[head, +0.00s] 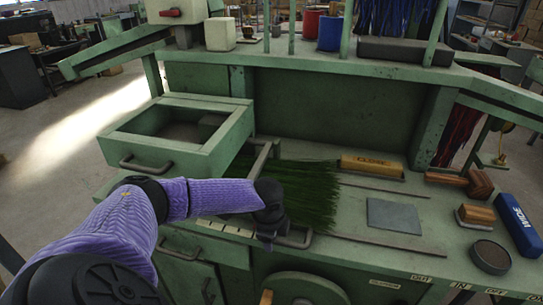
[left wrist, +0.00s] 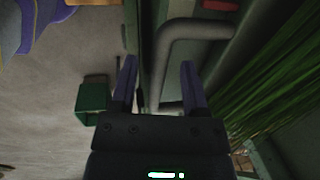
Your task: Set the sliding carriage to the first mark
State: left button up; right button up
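A bundle of green bristles (head: 300,190) lies on the green bench. A grey metal handle (head: 302,240) sticks out at its front end, beside a pale strip with marks (head: 222,229) along the bench edge. I take this handle to be on the sliding carriage; its body is mostly hidden by my arm and the bristles. My left gripper (head: 268,232) is at the left end of the handle. In the left wrist view the fingers (left wrist: 158,88) are apart, with the bent handle bar (left wrist: 160,55) between them and gaps visible. My right gripper is in neither view.
An open drawer (head: 170,135) stands out at the left, above my left forearm. A yellow "CLOSE" block (head: 371,165), a grey plate (head: 394,215), wooden-backed pieces (head: 476,214), a round dark puck (head: 491,256) and a blue "WIDE" block (head: 518,225) sit to the right.

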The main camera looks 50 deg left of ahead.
pick_arm(q)
notch_tip(320, 180, up, 10)
jog(key=s+p, duration=0.1)
jog(key=p, duration=0.2)
jog(key=shift+s+d+f+p, duration=0.15)
jog(key=shift+s+d+p, duration=0.15)
jog(key=shift+d, duration=0.15)
